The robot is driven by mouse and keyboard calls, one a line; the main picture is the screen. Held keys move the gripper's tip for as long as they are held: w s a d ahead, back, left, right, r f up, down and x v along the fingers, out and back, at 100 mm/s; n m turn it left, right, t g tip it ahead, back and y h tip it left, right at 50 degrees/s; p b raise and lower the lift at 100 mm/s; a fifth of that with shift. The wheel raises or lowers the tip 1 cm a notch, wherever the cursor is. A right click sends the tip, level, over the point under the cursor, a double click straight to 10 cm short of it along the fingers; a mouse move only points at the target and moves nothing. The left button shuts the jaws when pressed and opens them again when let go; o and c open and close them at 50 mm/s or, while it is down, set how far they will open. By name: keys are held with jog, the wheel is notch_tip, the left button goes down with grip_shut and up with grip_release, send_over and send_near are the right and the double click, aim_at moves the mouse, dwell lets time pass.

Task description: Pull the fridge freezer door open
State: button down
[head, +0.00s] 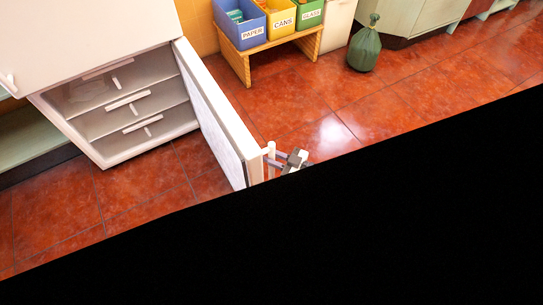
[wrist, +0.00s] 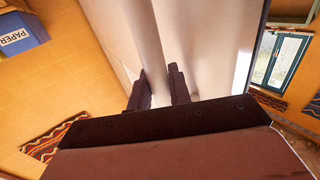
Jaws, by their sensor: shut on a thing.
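The fridge freezer door (head: 215,120) is the lower door of the white fridge (head: 95,30). It stands wide open, swung out to the right. Behind it the freezer compartment shows several drawers (head: 130,103). My gripper (head: 277,160) is at the door's outer edge, shut on the white door handle (head: 270,152). In the wrist view my gripper's dark fingers (wrist: 161,88) sit on both sides of the pale handle (wrist: 146,45), with the white door face (wrist: 195,45) beyond. A large black area hides the lower right of the head view.
A wooden stand (head: 243,66) with blue, yellow and green recycling bins stands behind the door. Floor between door and vase is clear.

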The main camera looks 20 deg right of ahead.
jog(key=shift+d, duration=0.1)
jog(key=c, duration=1.3)
grip_release()
jog(key=shift+c, duration=0.2)
jog(key=v, duration=0.7)
jog(key=shift+s+b, duration=0.25)
jog(key=shift+b, duration=0.15)
jog(key=shift+d+r, duration=0.15)
